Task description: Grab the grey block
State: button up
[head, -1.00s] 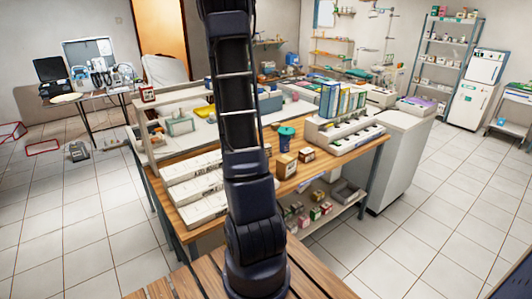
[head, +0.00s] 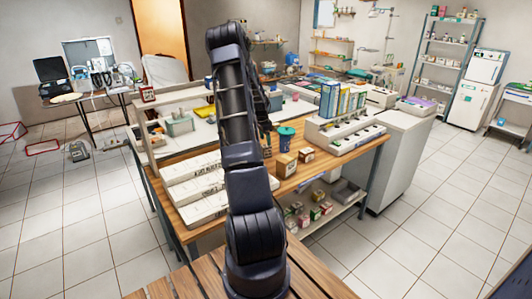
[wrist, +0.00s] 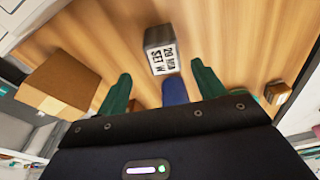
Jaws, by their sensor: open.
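The grey block (wrist: 160,50) stands on the wooden tabletop in the wrist view. It has a white label with black print on its near face. My gripper (wrist: 161,70) is open. Its two green fingers are spread, with the block ahead of and roughly between the tips. No contact between fingers and block can be made out. A blue piece (wrist: 175,91) shows between the fingers, just below the block; I cannot tell what it is.
A cardboard box (wrist: 58,82) sits left of the fingers in the wrist view, and a small box (wrist: 277,93) lies right. In the head view, a blue cup (head: 286,139), small brown boxes (head: 286,166) and white cartons (head: 190,187) share the wooden table (head: 312,176).

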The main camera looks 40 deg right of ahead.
aim_at(266, 151)
jog(key=f, duration=0.6)
jog(key=d+f, duration=0.1)
jog(key=f, duration=0.2)
jog(key=shift+w, duration=0.2)
jog(key=c, duration=1.1)
jog(key=shift+r, duration=0.1)
